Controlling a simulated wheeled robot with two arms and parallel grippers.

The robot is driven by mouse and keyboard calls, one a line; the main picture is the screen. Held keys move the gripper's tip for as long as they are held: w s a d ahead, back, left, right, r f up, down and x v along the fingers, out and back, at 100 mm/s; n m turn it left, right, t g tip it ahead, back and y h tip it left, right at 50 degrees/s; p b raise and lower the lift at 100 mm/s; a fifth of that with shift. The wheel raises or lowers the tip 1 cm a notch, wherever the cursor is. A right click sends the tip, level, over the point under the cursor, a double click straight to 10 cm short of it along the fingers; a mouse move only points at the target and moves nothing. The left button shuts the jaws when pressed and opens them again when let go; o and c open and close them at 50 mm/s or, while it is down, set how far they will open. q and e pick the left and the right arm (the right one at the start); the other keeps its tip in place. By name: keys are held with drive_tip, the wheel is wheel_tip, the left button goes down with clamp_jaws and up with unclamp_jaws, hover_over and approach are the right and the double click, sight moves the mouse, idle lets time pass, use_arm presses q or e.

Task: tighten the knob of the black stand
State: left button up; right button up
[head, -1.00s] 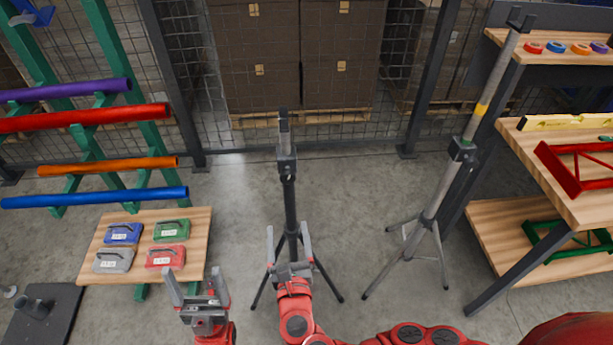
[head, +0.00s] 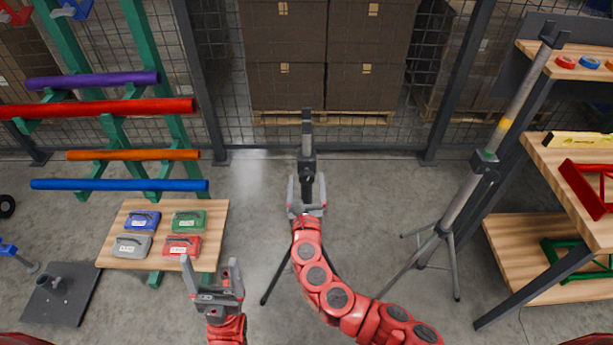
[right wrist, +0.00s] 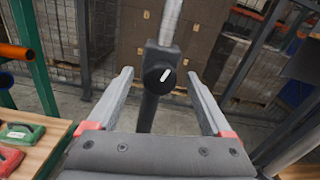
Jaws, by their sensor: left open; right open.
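The black stand (head: 306,143) stands on its tripod legs in the middle of the floor, upright, with a grey inner tube at its top. Its round black knob (right wrist: 160,77) with a white mark faces the right wrist camera, on the collar below the tube. My right gripper (head: 306,183) is open in front of the stand. In the right wrist view its two fingers (right wrist: 160,98) lie left and right of the knob's line, apart from it. My left gripper (head: 211,268) is open and empty, lower left, near the wooden board. The stand's lower part is partly hidden by my right arm.
A taller grey stand (head: 468,190) with a yellow band stands at the right, by a wooden workbench (head: 560,150). At the left are a green rack with coloured tubes (head: 120,185) and a low board (head: 120,245) with several coloured cases. Stacked boxes (head: 325,60) stand behind mesh.

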drive_tip(key=shift+w, duration=1)
clamp_jaws()
